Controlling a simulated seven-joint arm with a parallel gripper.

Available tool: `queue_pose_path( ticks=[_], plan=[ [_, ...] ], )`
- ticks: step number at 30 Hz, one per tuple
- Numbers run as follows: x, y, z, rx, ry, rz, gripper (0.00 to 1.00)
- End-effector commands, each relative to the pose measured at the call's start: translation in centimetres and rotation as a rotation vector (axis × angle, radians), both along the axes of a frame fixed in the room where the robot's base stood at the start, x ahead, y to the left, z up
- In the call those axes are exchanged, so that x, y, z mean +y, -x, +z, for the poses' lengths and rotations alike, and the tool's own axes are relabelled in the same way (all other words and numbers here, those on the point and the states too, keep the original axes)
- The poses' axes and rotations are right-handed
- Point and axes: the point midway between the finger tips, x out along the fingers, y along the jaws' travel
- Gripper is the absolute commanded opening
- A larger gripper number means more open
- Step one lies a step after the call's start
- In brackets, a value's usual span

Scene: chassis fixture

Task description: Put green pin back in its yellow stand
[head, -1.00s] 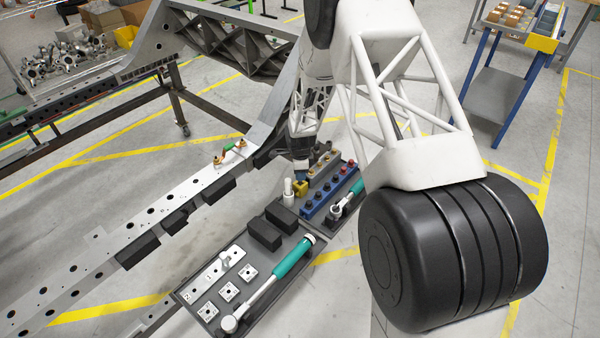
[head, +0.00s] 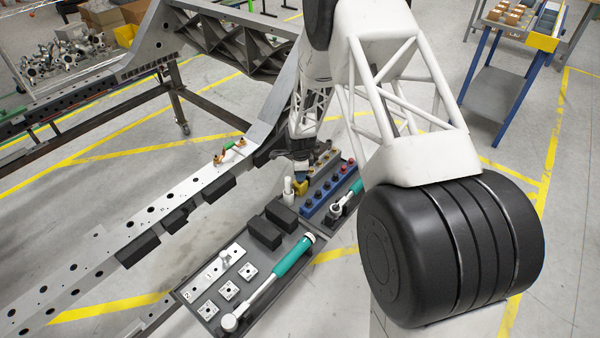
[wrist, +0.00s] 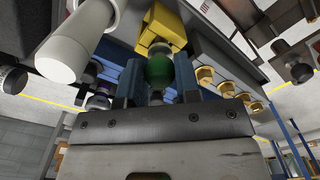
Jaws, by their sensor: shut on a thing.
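The green pin (wrist: 158,69) shows as a rounded green body between the blue fingers of my gripper (wrist: 158,78) in the wrist view. My gripper is shut on it. The yellow stand (wrist: 158,28) is just beyond the pin, in line with it. I cannot tell whether the pin's far end is in the stand or just short of it. In the head view the yellow stand (head: 300,188) sits on the dark tray, right below my gripper (head: 300,174). The pin is hidden there.
A white cylinder (head: 288,188) stands close left of the stand. A blue rack with dark and red knobs (head: 325,194) is close on the right. Black blocks (head: 265,232) and a teal-handled tool (head: 290,260) lie nearer on the tray. The metal rail (head: 180,192) runs along the left.

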Motion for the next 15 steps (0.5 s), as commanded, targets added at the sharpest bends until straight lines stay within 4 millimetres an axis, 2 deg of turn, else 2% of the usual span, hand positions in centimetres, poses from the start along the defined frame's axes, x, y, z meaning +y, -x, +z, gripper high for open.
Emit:
queue_pose_path(
  ticks=[15],
  plan=[
    [0.00, 0.01, -0.95, 0.000, 0.000, 0.000, 0.00]
  ],
)
